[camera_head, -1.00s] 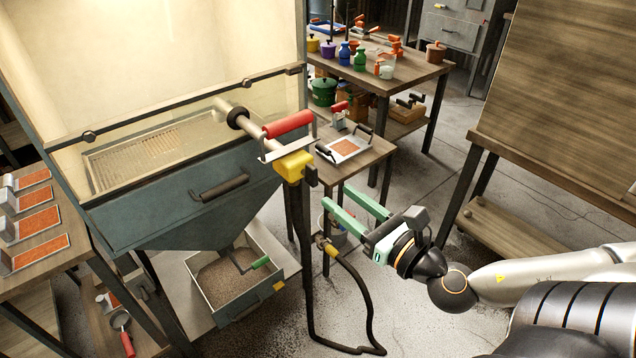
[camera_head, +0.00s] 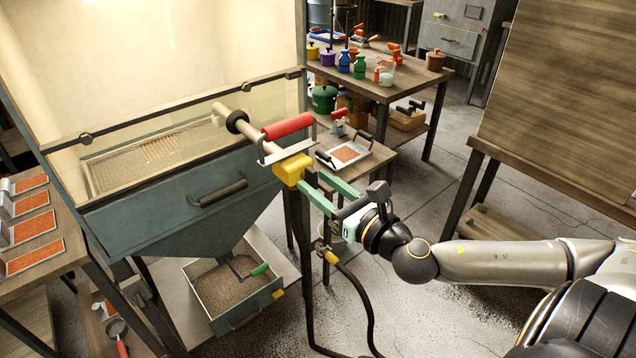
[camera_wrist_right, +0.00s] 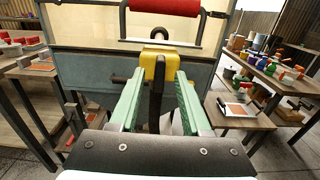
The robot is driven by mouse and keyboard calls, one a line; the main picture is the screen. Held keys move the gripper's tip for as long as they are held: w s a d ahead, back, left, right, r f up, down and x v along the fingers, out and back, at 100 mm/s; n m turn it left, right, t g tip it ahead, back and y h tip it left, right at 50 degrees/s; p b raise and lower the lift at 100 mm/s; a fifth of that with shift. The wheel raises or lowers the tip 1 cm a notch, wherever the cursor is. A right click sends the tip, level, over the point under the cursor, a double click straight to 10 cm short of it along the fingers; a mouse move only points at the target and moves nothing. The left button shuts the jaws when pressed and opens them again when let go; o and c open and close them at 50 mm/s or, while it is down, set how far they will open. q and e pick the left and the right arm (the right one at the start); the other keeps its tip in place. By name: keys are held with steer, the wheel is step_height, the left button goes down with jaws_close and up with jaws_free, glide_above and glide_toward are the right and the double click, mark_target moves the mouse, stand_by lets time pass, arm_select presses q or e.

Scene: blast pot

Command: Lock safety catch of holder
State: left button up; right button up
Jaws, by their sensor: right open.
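The holder is a yellow block (camera_head: 293,169) on top of a dark post in front of the blast cabinet. A pale nozzle pipe with a red handle (camera_head: 288,125) and a metal bracket lies across it. My right gripper (camera_head: 318,190) is open, its green fingers pointing at the yellow block from its right side. In the right wrist view the yellow block (camera_wrist_right: 159,64) sits just beyond and between the fingertips, with a dark post or lever below it. I cannot tell whether the fingers touch it. The safety catch is not clearly distinguishable. My left gripper is not in view.
The blast cabinet (camera_head: 150,200) stands close on the left, with a grit drawer (camera_head: 240,290) below. A black hose (camera_head: 355,285) hangs from the post under my right arm. A small table (camera_head: 352,152) with a tray is behind, and a large wooden board (camera_head: 560,110) stands at right.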

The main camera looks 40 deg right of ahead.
steer(key=shift+w, duration=0.25)
jaws_close()
stand_by(0.3)
